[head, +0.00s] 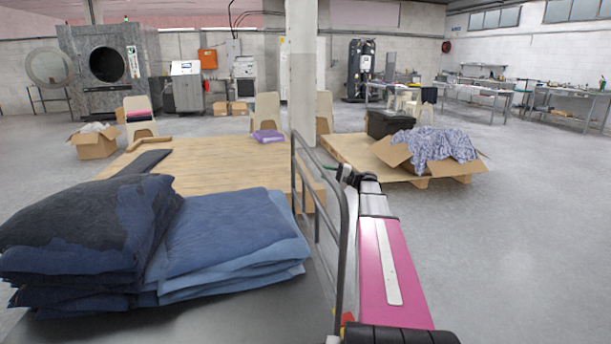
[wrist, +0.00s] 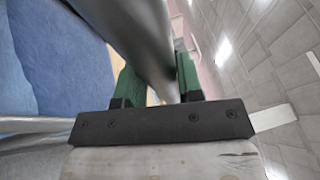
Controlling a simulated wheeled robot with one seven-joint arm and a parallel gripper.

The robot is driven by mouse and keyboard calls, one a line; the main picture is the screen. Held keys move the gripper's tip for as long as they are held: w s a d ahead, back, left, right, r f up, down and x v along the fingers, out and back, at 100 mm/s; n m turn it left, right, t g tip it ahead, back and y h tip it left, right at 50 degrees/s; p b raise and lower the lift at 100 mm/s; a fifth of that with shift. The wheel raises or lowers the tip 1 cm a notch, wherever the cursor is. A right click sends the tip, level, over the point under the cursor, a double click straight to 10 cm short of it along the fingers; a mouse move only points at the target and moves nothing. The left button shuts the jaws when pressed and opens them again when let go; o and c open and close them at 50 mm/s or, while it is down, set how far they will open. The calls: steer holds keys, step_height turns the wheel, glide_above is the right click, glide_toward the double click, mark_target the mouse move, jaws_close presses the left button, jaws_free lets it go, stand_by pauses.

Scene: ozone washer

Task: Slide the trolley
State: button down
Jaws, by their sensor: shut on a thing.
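The trolley (head: 240,318) is in the near left of the head view, with a grey flat deck and a metal tube handle frame (head: 343,225) on its right side. Folded blue denim stacks (head: 230,240) lie on the deck. My gripper (head: 347,172) is at the upper part of the handle frame. In the wrist view, the green fingers of my gripper (wrist: 152,85) are on both sides of the grey tube (wrist: 140,35), shut on it. Blue cloth (wrist: 60,55) shows at the left there. The trolley's wheels are hidden.
A wooden platform (head: 215,165) stands just beyond the trolley. A pallet (head: 345,150) with an open box of patterned cloth (head: 435,150) is to the right behind my arm. A white pillar (head: 301,80) stands behind. The grey floor at the right is clear.

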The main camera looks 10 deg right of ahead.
steer(key=d, duration=0.6)
steer(key=shift+d+r, duration=0.15)
steer(key=shift+r, duration=0.1)
steer(key=shift+w, duration=0.15)
steer(key=c, duration=0.8)
jaws_free()
steer(key=shift+f, duration=0.1)
steer(key=v, duration=1)
steer(key=shift+s+d, duration=0.25)
steer(key=shift+d, duration=0.05)
steer(key=shift+d, duration=0.1)
